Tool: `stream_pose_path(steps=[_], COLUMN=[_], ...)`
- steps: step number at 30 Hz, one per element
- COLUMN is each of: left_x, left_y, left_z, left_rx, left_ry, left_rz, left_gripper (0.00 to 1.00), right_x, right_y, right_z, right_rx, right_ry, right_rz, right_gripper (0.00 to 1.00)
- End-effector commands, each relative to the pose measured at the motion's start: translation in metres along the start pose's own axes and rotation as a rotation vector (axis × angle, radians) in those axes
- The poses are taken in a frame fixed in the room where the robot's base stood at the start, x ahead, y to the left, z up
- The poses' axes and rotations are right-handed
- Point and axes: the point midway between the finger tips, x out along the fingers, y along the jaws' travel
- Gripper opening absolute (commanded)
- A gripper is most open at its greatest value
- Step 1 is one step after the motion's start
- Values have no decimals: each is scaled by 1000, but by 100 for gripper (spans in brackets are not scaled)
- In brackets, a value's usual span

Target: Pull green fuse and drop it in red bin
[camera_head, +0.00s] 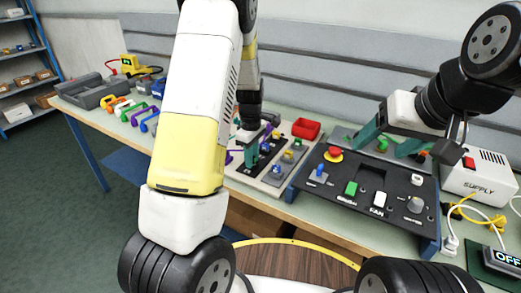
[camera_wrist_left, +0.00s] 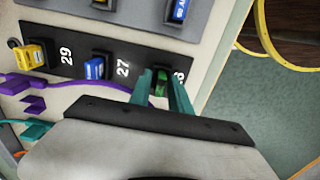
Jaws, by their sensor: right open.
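The green fuse (camera_wrist_left: 160,88) sits in the black fuse strip in the left wrist view, at the strip's right end. My left gripper (camera_wrist_left: 163,82) has one teal finger on each side of it, with narrow gaps seeming to show beside the fuse. In the head view my left gripper (camera_head: 248,150) points down at the fuse board, and I cannot make out the green fuse there. The red bin (camera_head: 306,129) stands behind the board, right of my left gripper. My right gripper (camera_head: 392,142) is open and empty above the switch panel's back edge.
Blue (camera_wrist_left: 95,68) and yellow (camera_wrist_left: 29,56) fuses sit in the same strip. A purple cable (camera_wrist_left: 70,85) runs beside it. The switch panel (camera_head: 380,176) with a red button (camera_head: 334,153) is right of the board. A white supply box (camera_head: 480,180) stands far right.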

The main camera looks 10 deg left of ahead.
Motion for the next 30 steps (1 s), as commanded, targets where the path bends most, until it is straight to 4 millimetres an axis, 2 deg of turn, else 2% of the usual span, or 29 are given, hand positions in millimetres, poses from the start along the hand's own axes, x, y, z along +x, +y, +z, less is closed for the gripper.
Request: stream_pose_path(steps=[1, 8, 17, 20, 30], left_x=[0, 0, 0, -6, -61], left_y=[0, 0, 0, 1, 1], left_z=[0, 0, 0, 0, 0], left_rx=[0, 0, 0, 1, 1], left_ry=[0, 0, 0, 0, 1], left_rz=[0, 0, 0, 1, 4], left_gripper=[27, 73, 73, 73, 73], right_x=[0, 0, 0, 0, 0], right_y=[0, 0, 0, 0, 0], right_z=[0, 0, 0, 0, 0], right_rx=[0, 0, 0, 0, 0], right_ry=[0, 0, 0, 0, 0], right_rz=[0, 0, 0, 0, 0], right_gripper=[69, 69, 69, 69, 69])
